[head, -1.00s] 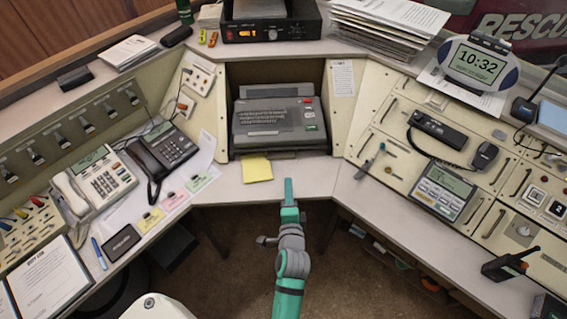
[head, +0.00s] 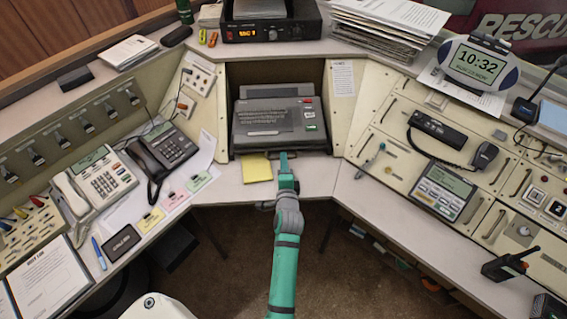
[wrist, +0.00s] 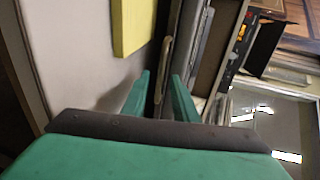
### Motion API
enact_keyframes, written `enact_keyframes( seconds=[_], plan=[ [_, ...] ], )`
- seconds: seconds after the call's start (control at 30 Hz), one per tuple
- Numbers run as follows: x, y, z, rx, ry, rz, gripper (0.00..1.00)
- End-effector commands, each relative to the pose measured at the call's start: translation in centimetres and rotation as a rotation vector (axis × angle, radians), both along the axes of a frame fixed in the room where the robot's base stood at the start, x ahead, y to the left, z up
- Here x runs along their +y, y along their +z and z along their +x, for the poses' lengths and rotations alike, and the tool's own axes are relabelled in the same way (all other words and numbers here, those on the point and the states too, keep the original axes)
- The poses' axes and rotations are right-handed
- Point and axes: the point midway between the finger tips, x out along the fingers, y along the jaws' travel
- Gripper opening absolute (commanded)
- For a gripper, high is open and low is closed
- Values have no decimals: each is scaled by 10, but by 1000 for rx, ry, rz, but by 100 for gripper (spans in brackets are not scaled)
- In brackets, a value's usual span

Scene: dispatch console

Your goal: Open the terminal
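The terminal (head: 265,122) is a dark grey unit in the recess at the middle of the console. Its sloped top looks shut, with small red and green marks at its right side. My gripper (head: 285,158) is at the terminal's front edge, just right of the yellow note pad. In the wrist view the fingers of my gripper (wrist: 160,75) are apart, with a thin pale bar (wrist: 168,45) along the terminal's front lying between them in the picture. I cannot tell whether either finger touches it.
The yellow note pad (head: 257,168) lies on the desk just left of my gripper; it also shows in the wrist view (wrist: 133,25). A black radio unit (head: 270,31) stands on the shelf above the terminal. The desk in front is otherwise mostly clear.

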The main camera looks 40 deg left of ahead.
Motion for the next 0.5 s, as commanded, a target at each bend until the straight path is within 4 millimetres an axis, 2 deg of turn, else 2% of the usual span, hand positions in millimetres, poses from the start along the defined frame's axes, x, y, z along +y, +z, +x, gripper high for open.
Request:
enact_keyframes(
  seconds=[0.27, 0.3, 0.4, 0.5],
  plan=[
    [2, 0, 1, 0, 0, 0, 26],
    [1, 0, 1, 0, 0, 0, 24],
    [2, 0, 1, 0, 1, 0, 0],
    [1, 0, 1, 0, 1, 0, 0]
  ],
)
